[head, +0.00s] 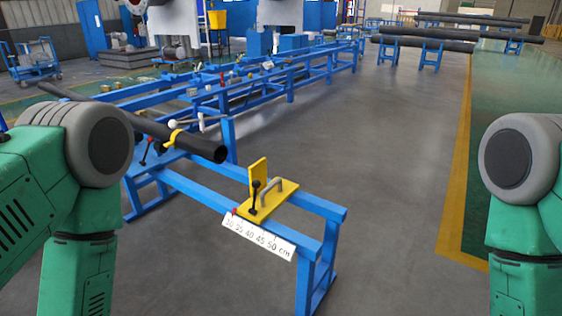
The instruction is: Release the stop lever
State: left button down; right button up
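The stop is a yellow plate (277,194) with an upright yellow plate and a grey handle, on the front end of a blue frame (318,203). Its lever (254,196) is black with a round knob and stands roughly upright at the left side of the stop. A white scale (258,238) marked in cm runs along the frame's near side below it, with a small red pointer near its left end. Only the green upper parts of my arms show at the left and right edges; neither gripper is in view, and neither arm touches the stop.
A dark pipe (207,149) lies on the blue frame left of the stop, under a yellow clamp (173,138). Another lever with a red part stands by it. More pipes (428,43) rest on blue stands at the back right. The grey floor (400,150) on the right is clear.

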aim_at(255, 184)
jog(key=i+l, duration=0.3)
jog(key=i, duration=0.2)
jog(key=i+l, duration=0.25)
jog(key=i, duration=0.2)
